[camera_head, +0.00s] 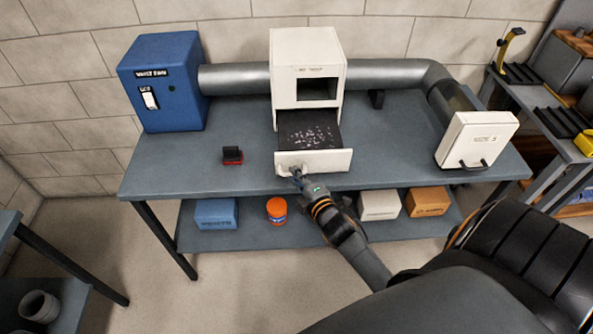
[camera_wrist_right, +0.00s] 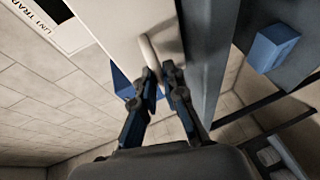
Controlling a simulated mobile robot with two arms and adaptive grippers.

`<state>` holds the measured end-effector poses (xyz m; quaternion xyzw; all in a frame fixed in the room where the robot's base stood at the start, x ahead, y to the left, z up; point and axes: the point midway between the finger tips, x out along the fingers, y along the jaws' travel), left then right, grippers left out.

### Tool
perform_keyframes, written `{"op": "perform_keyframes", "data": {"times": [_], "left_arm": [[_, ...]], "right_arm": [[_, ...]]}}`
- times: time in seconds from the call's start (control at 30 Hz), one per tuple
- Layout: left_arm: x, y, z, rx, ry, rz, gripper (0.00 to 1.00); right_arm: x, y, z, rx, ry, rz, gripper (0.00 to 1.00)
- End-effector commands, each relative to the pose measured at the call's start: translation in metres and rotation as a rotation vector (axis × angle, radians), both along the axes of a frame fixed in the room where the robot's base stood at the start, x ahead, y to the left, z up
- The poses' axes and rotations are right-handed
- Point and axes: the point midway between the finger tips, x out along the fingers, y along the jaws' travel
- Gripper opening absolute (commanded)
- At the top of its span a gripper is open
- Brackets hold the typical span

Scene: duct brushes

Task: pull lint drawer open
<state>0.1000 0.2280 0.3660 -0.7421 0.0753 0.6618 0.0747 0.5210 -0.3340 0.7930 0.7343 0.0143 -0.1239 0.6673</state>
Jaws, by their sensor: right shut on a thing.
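The white lint trap housing (camera_head: 307,52) stands on the grey bench, with a dark opening in its front. Its lint drawer (camera_head: 332,161) is pulled out toward me, and lint (camera_head: 312,135) shows on the dark tray inside. My right gripper (camera_head: 297,177) is at the left part of the drawer front. In the right wrist view my right gripper (camera_wrist_right: 164,82) has its two fingers around the pale drawer handle (camera_wrist_right: 150,52), shut on it. The fingertips partly hide the handle. My left gripper is not in view.
A blue box (camera_head: 165,85) with a switch stands left on the bench (camera_head: 190,165). A duct pipe (camera_head: 390,73) leads right to a white hatch (camera_head: 476,139). A small black and red item (camera_head: 232,155) lies left of the drawer. Boxes and an orange jar (camera_head: 277,211) sit on the lower shelf.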

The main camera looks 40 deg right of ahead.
Motion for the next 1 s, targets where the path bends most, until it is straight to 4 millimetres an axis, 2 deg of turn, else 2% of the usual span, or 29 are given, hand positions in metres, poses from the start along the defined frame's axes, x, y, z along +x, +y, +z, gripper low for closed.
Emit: {"op": "perform_keyframes", "data": {"times": [0.07, 0.1, 0.2, 0.5, 0.63, 1.0], "left_arm": [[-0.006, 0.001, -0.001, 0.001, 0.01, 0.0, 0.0], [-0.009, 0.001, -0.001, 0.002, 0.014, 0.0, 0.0], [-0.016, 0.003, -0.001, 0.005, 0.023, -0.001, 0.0], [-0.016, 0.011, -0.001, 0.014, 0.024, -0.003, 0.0], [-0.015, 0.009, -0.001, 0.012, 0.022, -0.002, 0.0], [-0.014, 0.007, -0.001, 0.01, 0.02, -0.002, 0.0]], "right_arm": [[0.0, -0.001, -0.001, 0.0, 0.002, -0.001, 0.0], [0.0, -0.001, -0.001, 0.0, 0.002, -0.001, 0.14], [0.0, -0.001, -0.001, 0.0, 0.001, -0.001, 0.34], [0.0, -0.001, 0.0, -0.001, 0.0, -0.001, 0.34], [-0.01, 0.001, 0.002, 0.0, 0.001, -0.001, 0.34], [-0.083, 0.012, 0.016, 0.001, 0.004, -0.001, 0.34]]}}
